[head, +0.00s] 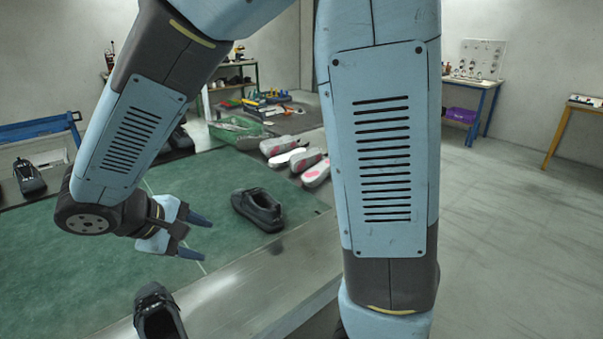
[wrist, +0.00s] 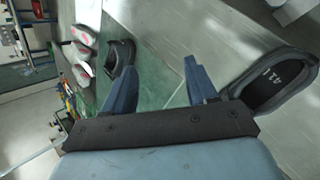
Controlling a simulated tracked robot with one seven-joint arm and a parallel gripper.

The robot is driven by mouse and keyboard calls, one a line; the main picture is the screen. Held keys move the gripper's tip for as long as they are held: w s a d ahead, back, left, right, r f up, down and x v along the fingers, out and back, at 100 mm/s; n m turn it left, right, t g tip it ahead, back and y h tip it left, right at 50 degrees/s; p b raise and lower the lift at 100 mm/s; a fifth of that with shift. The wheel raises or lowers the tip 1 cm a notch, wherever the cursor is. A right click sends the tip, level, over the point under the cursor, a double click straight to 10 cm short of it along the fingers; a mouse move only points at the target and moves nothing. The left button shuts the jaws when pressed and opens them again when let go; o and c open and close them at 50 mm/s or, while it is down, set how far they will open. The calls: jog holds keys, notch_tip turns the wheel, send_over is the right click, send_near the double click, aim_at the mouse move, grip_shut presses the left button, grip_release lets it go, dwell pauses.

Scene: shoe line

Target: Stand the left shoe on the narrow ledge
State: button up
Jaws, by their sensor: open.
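A black shoe (head: 258,208) stands on the green mat, right of my gripper (head: 208,240). It also shows in the wrist view (wrist: 118,75), beyond the left finger. A second black shoe (head: 158,312) is at the near edge in the head view, cut off by the frame. In the wrist view this shoe (wrist: 283,88) is close by the right finger, with pale marks on its insole. I cannot tell which is the left one. My gripper is open and empty, above the mat, apart from both shoes. A bare grey metal strip (head: 240,300), possibly the narrow ledge, borders the mat.
Several pale soles with red patches (head: 305,159) lie beyond the mat, near a green basket (head: 240,130). Another black shoe (head: 29,178) is at the far left. The green mat (head: 80,260) has free room around my gripper. My arm hides part of the bench.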

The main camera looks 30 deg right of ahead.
jog(key=s+d+r+m+t+y, duration=0.1)
jog(key=s+d+r+m+y, duration=0.2)
jog(key=d+r, duration=0.3)
jog(key=s+d+r+m+t+y, duration=0.1)
jog(key=s+d+r+m+y, duration=0.3)
jog(key=d, duration=0.9)
notch_tip(320, 180, up, 3)
jog(key=s+m, duration=0.1)
jog(key=m, duration=0.1)
jog(key=shift+s+d+r+m, duration=0.15)
jog(key=shift+d+m, duration=0.05)
jog(key=shift+m, duration=0.1)
